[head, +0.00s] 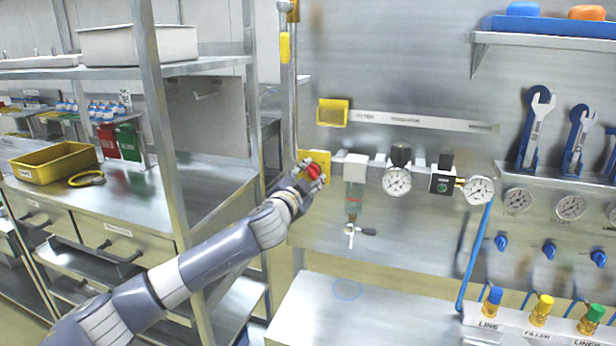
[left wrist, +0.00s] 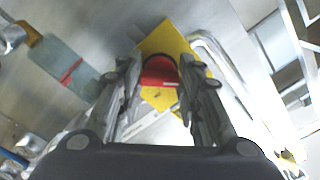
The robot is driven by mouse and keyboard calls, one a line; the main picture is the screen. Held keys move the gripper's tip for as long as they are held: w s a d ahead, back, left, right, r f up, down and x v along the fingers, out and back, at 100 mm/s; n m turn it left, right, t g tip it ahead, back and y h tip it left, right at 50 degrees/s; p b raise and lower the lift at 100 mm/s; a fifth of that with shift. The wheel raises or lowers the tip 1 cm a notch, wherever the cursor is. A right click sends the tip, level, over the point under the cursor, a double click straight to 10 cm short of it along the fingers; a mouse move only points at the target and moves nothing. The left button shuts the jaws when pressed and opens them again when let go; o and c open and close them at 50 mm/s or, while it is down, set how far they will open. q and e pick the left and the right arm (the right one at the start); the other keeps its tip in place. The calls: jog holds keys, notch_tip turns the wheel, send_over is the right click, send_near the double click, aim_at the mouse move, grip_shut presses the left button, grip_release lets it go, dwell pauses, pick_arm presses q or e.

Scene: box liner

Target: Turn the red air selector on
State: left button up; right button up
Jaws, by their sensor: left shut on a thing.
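The red air selector (head: 315,171) is a red knob on a yellow plate (head: 318,156), mounted on the metal wall panel in the middle of the head view. My left gripper (head: 309,176) reaches it from the lower left and is shut on the knob. In the left wrist view the red selector (left wrist: 158,72) sits between the two fingers, with the yellow plate (left wrist: 172,38) behind it. The fingers hide part of the knob, and I cannot clearly read its position. My right gripper is not in view.
Right of the selector are a filter bowl (head: 353,200) and two gauges (head: 397,181) on the same rail. A shelf post (head: 160,125) and metal bench (head: 130,205) stand at the left.

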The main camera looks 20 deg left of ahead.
pick_arm(q)
jog(key=m+p, duration=0.2)
jog(key=m, duration=0.2)
jog(key=shift+r+m+p, duration=0.15)
jog(key=shift+m+p, duration=0.2)
jog(key=shift+m, duration=0.05)
jog(key=m+p, duration=0.3)
jog(key=m, duration=0.3)
jog(key=shift+p, duration=0.3)
jog(key=m+p, duration=0.1)
jog(key=m, duration=0.2)
jog(key=shift+m+p, duration=0.3)
jog(key=shift+m, duration=1.6)
jog(key=o, duration=1)
jog(key=shift+c, duration=0.2)
jog(key=shift+o, duration=0.6)
